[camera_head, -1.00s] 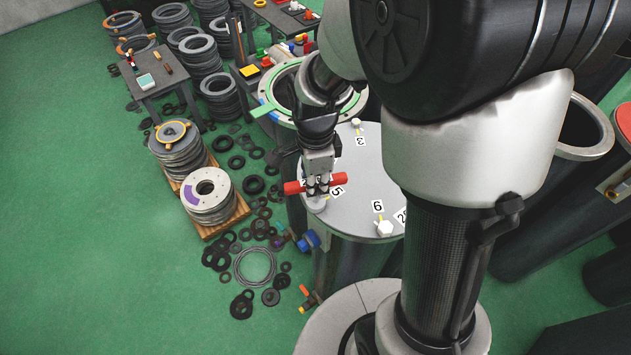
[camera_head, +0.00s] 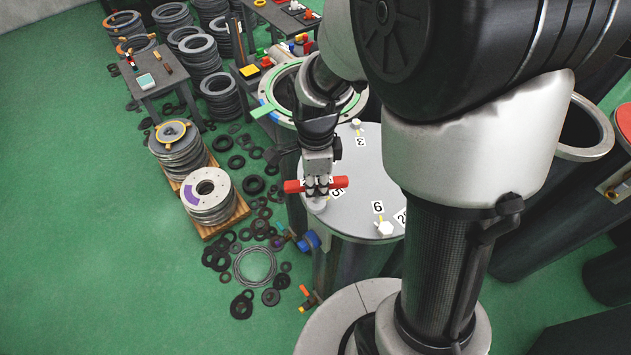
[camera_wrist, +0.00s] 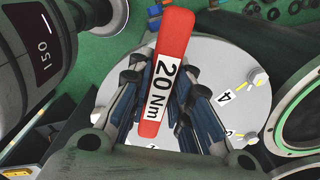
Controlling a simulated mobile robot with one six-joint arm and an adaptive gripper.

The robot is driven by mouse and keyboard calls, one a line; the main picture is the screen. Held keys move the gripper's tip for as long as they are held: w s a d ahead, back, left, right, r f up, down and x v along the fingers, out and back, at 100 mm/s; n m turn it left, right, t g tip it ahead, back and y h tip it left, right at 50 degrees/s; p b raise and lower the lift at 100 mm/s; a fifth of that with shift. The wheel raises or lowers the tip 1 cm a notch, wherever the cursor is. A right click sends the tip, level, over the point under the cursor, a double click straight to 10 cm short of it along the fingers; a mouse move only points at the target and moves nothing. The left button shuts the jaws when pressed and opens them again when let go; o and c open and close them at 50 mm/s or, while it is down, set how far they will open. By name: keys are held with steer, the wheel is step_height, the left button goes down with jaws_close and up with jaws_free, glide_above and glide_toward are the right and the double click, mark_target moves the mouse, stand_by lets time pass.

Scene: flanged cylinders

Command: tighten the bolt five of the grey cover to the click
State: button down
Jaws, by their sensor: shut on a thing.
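The grey cover (camera_head: 355,205) lies on a dark upright cylinder and carries numbered labels and bolts. My gripper (camera_head: 317,188) is over the cover's left edge, at the label 5 (camera_head: 337,194). It is shut on a red torque tool (camera_head: 331,184), which lies crosswise in the jaws. In the wrist view the tool (camera_wrist: 170,65) reads "20 Nm" and sits between the fingers (camera_wrist: 165,110). A round grey piece (camera_head: 316,204) is right below the jaws. Bolt five itself is hidden or cannot be told apart there.
Bolts stand by label 6 (camera_head: 385,228) and label 3 (camera_head: 356,124). An open flanged cylinder with a green ring (camera_head: 270,107) is behind the cover. Stacked discs (camera_head: 208,197) and loose rings lie on the floor at left. A blue fitting (camera_head: 309,240) juts from the cylinder's side.

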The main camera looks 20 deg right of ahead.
steer(key=shift+r+p, duration=2.2)
steer(key=shift+r, duration=1)
